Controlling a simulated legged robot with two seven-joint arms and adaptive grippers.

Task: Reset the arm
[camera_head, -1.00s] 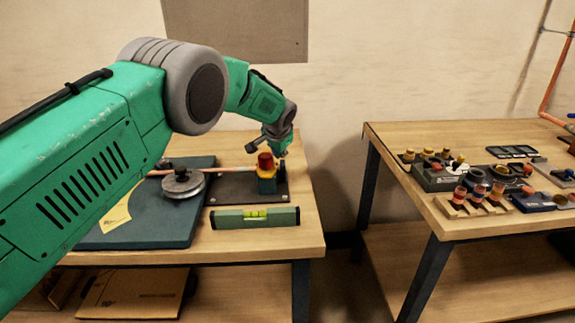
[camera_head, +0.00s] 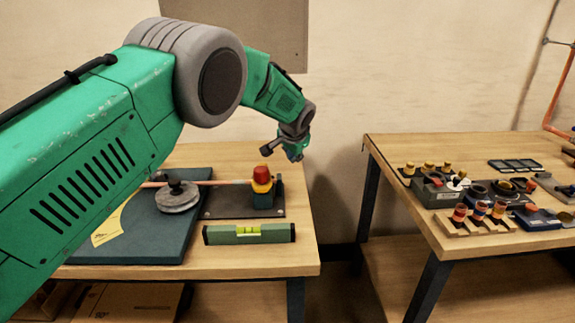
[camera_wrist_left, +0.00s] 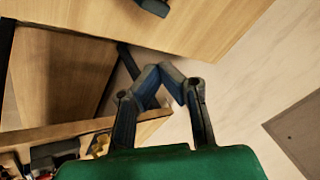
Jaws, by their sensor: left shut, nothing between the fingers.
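My left arm reaches in from the left in the head view. Its gripper (camera_head: 294,152) is above the right back part of the left table, a little up and right of the red-topped yellow fitting (camera_head: 262,178), and apart from it. In the left wrist view my left gripper (camera_wrist_left: 157,72) has its fingers closed together with nothing between them. The fitting stands on a dark base plate (camera_head: 220,206) at the end of a copper pipe (camera_head: 222,182). My right gripper is not in view.
A green spirit level (camera_head: 222,235) lies near the table's front edge. A round grey clamp (camera_head: 177,198) sits on a dark blue board (camera_head: 150,243). A gap separates this table from the right table (camera_head: 395,144), which holds several fittings and a wooden rack (camera_head: 480,223).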

